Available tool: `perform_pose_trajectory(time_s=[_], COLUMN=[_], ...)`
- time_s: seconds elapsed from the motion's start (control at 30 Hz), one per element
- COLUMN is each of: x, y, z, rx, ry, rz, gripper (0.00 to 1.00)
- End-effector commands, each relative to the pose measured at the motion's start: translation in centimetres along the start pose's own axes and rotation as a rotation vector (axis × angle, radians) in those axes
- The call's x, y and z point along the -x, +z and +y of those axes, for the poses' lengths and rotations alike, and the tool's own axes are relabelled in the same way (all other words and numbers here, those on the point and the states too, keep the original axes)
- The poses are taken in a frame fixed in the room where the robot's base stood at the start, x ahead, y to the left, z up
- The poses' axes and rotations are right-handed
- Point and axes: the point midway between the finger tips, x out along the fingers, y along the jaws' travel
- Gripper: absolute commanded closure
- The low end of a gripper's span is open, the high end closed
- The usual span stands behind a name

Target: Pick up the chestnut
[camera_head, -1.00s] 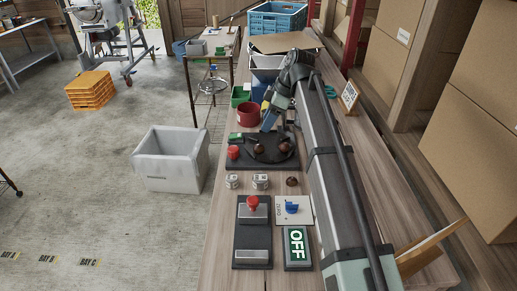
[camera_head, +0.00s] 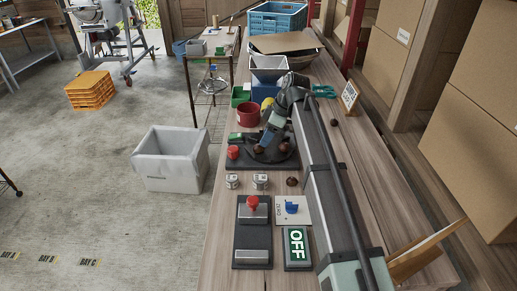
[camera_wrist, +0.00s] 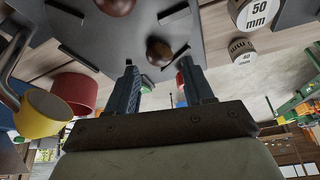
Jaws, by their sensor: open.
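Brown chestnuts lie on a dark plate (camera_head: 238,163) on the bench; one chestnut (camera_head: 285,147) shows right of my gripper (camera_head: 264,141) in the head view. Another chestnut (camera_head: 292,181) lies on the wood in front of the plate. In the wrist view my gripper (camera_wrist: 159,72) is open and empty, its two fingers pointing at the plate. One chestnut (camera_wrist: 158,52) appears between and just beyond the fingertips. A second chestnut (camera_wrist: 115,5) is cut by the top edge. Contact between fingers and chestnut cannot be told.
Two metal cylinders (camera_head: 260,181) marked in mm stand in front of the plate. A red knob (camera_head: 233,152) is at the plate's left. A switch panel marked OFF (camera_head: 297,247) lies nearer.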

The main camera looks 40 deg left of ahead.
Motion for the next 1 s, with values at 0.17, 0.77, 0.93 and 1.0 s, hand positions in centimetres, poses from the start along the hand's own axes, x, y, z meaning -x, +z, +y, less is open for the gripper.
perform_pose_trajectory(time_s=[0.17,0.77,0.93,1.0], x=[-1.4,-5.1,-5.0,-5.0], y=[-0.2,-0.5,-0.5,-0.5], z=[0.1,0.2,0.2,0.2], rx=[0.0,0.0,0.0,0.0], ry=[-0.002,0.0,0.0,0.0], rz=[-0.001,0.0,0.0,0.0], gripper=[0.48,0.53,0.69,0.76])
